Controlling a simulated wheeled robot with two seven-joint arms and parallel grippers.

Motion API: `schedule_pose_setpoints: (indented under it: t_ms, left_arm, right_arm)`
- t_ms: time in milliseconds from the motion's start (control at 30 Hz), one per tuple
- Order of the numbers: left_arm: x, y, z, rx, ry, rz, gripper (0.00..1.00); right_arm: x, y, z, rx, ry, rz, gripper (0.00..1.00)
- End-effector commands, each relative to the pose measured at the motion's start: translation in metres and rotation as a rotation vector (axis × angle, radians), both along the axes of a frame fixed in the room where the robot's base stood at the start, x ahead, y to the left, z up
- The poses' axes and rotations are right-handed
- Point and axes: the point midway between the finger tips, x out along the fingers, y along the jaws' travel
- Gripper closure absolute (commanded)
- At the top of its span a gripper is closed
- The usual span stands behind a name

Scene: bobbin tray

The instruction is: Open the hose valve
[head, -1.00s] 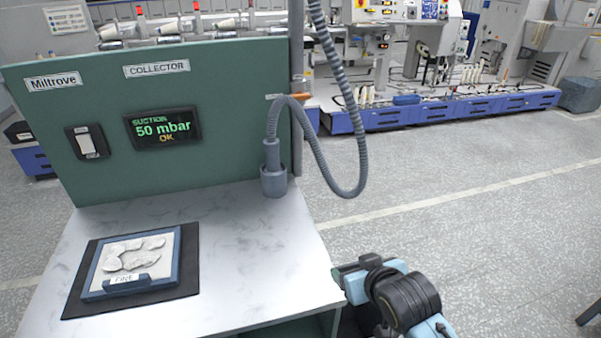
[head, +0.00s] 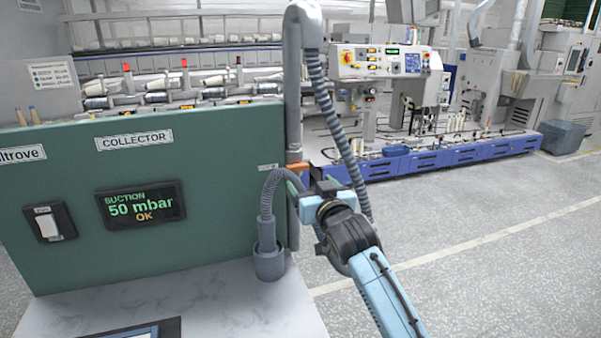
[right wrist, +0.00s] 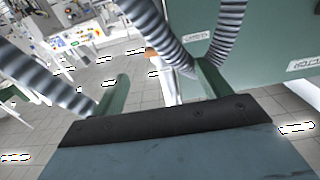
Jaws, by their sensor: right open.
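The hose valve shows as a small orange piece (head: 298,167) on the grey vertical pipe (head: 292,95) at the right edge of the green collector panel. My right gripper (head: 303,180) is open just beside and below it, partly covering the spot. In the right wrist view, the orange piece (right wrist: 151,53) lies beyond and between the two green fingers of the gripper (right wrist: 162,75), apart from them. The grey ribbed hose (head: 268,195) runs from the valve area down to a cup-like fitting (head: 268,262). My left gripper is not in view.
A hanging ribbed hose (head: 335,125) loops behind my right arm; hose sections flank the fingers in the right wrist view. The green panel (head: 220,150) carries a display (head: 141,205) reading 50 mbar OK and a switch (head: 48,222). Open floor lies to the right.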

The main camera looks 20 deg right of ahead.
Motion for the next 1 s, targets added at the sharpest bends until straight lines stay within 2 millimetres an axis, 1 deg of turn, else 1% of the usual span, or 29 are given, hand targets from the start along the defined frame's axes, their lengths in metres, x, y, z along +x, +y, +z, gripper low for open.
schedule_pose_setpoints:
  t_ms: [33,100,300,500,700,967,1000]
  left_arm:
    - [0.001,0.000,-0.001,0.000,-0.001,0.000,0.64]
    - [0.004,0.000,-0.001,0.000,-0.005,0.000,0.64]
    - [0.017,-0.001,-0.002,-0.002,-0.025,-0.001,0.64]
    - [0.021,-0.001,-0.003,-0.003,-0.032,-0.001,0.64]
    - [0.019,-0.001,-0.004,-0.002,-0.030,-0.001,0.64]
    - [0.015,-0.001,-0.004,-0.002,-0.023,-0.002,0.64]
    - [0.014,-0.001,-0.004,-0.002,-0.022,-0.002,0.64]
  right_arm:
    - [0.009,0.001,0.001,-0.001,-0.001,0.000,0.24]
    - [0.021,0.001,0.000,-0.001,0.000,0.000,0.24]
    - [0.050,0.002,0.000,-0.002,0.000,-0.001,0.24]
    - [0.070,0.002,0.000,-0.001,0.001,-0.001,0.24]
    - [0.077,0.003,0.000,-0.001,0.000,0.000,0.24]
    - [0.078,0.003,0.000,-0.001,0.001,0.000,0.24]
    - [0.077,0.003,0.000,-0.001,0.001,0.000,0.28]
